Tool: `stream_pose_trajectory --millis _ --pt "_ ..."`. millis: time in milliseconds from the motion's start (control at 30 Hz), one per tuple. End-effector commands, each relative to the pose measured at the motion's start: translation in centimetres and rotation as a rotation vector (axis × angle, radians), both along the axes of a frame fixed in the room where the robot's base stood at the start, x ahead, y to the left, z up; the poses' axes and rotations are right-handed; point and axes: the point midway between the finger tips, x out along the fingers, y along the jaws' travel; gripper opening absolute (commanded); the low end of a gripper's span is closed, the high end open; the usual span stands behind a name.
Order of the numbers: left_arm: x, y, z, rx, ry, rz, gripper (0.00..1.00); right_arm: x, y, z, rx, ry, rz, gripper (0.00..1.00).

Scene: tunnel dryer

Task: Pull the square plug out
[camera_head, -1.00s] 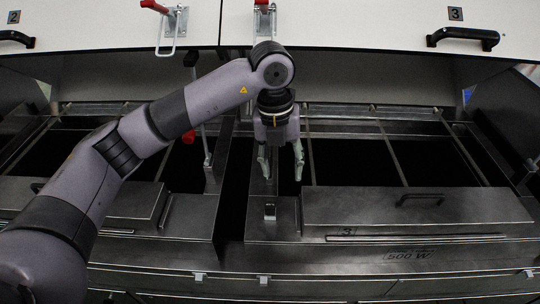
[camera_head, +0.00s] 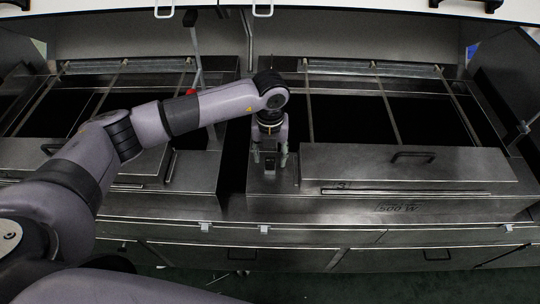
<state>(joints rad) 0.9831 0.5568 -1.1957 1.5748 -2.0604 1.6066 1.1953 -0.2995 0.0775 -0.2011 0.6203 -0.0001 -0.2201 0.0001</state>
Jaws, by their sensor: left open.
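A small dark square-looking piece, which seems to be the square plug (camera_head: 269,169), sits upright on the metal top just left of the raised cover marked 3. My left gripper (camera_head: 270,160) points down over it, with its two fingers apart. In this view one finger lies on each side of the piece; I cannot tell whether they touch it. The gripper body hides part of the upper end. My right gripper is out of view.
The raised cover (camera_head: 410,165) with a black handle stands close to the right of the gripper. Dark open bays (camera_head: 355,118) with metal bars lie behind. A red-marked lever (camera_head: 193,62) rises at left, behind my arm.

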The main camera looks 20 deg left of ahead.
Motion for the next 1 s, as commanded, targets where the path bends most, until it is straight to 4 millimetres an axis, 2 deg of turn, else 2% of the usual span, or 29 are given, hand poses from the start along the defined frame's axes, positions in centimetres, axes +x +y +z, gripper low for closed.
stream_pose_trajectory --millis 100,233,567,1000 --pt "0.0 0.0 -1.5 -0.001 0.002 0.001 0.47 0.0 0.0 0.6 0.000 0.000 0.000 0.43" --pt "0.0 0.0 -2.4 0.000 0.000 0.001 0.47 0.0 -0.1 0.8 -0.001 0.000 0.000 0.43" --pt "0.0 0.0 -2.9 -0.001 -0.001 0.000 0.47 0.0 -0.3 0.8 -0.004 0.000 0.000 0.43" --pt "0.0 0.0 -2.8 -0.001 -0.001 0.000 0.18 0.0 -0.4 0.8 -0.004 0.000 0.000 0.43"
